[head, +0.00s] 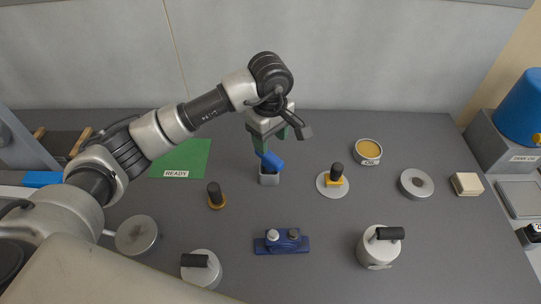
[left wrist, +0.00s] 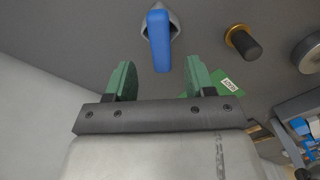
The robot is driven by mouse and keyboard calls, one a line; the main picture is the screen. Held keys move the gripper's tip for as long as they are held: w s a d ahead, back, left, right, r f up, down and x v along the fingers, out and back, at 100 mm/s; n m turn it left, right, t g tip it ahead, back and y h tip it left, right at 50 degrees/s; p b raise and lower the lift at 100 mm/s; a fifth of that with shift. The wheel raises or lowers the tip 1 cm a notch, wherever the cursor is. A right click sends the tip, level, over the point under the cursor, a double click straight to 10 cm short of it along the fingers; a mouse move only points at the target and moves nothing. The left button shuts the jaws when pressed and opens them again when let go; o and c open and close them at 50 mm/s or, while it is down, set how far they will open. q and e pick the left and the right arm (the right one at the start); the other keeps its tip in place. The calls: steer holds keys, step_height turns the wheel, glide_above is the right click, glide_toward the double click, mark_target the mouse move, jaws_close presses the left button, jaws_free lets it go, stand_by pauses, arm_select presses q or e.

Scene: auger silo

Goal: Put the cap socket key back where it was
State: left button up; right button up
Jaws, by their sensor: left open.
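The blue-handled tool, which looks like the cap socket key (head: 272,160), sits tilted in a small grey holder (head: 269,179) near the middle of the table. The key shows in the left wrist view (left wrist: 159,42) too, with its lower end in the holder (left wrist: 173,28). My left gripper (head: 272,142) is open, with green fingers just above and behind the key. In the left wrist view the gripper (left wrist: 158,68) has nothing between its fingers, and the handle points toward the gap. My right gripper is not in view.
A green READY mat (head: 183,158) lies left, with a black-handled brass piece (head: 215,195) nearby. In front are a blue fixture (head: 281,243) and lidded pots (head: 379,248).

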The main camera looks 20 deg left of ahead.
arm_select(q)
steer(key=shift+r+b, duration=0.3)
steer(key=shift+r, duration=1.65)
